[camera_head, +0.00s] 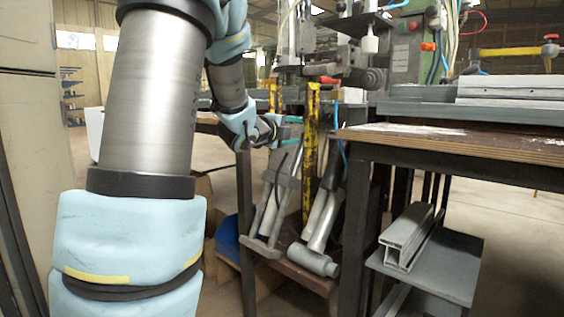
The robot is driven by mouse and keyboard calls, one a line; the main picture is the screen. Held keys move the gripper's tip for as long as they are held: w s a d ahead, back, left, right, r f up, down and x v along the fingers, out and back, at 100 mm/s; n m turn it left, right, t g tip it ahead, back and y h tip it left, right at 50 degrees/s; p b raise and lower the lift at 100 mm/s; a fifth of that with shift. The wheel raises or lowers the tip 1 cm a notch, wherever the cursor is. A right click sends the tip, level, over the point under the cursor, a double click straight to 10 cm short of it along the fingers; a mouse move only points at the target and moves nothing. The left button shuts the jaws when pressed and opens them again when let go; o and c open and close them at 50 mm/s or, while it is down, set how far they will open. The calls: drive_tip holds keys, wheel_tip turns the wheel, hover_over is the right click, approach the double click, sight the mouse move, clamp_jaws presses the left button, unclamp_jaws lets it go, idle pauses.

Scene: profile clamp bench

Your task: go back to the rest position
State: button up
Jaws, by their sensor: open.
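My gripper (293,131) shows small in the middle of the head view, at the end of my blue-padded arm. Its two teal fingertips point right and stand apart, one above the other. Nothing shows between them. In the picture it lies left of the wooden-topped bench (455,143) and in front of the machine with yellow uprights (311,150). I cannot tell how far the fingertips are from the nearer upright.
Metal clamps or tubes (325,215) lean below the gripper. A grey profile (408,236) lies on a low shelf (445,263) at right. Pale bars (510,88) lie on the bench. A large beige panel (30,130) stands at far left. Some floor behind is clear.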

drive_tip(key=s+a+f+n+g+y, duration=0.2)
drive_tip(key=s+a+f+n+y, duration=0.25)
drive_tip(key=a+f+n, duration=0.3)
drive_tip(key=s+a+f+n+g+y, duration=0.2)
drive_tip(key=s+a+f+n+y, duration=0.3)
drive_tip(key=f+n, duration=0.4)
drive_tip(key=s+a+f+n+g, duration=0.2)
drive_tip(key=s+f+n+g, duration=0.25)
drive_tip(key=s, duration=0.45)
drive_tip(key=s+a+f+n+g, duration=0.25)
drive_tip(key=s+f+n, duration=0.2)
drive_tip(key=s, duration=0.35)
drive_tip(key=w+d+p+v, duration=0.1)
drive_tip(key=w+p+v, duration=0.1)
drive_tip(key=p+v, duration=1)
drive_tip(key=w+d+r+p+v, duration=0.1)
drive_tip(key=w+p+v, duration=0.2)
drive_tip(key=p+v, duration=0.9)
drive_tip(key=w+p+v, duration=0.2)
drive_tip(key=p+v, duration=1)
drive_tip(key=shift+w+d+r+g+y+p, duration=0.2)
drive_tip(key=shift+d+r+g+y+p, duration=0.3)
drive_tip(key=shift+d, duration=0.35)
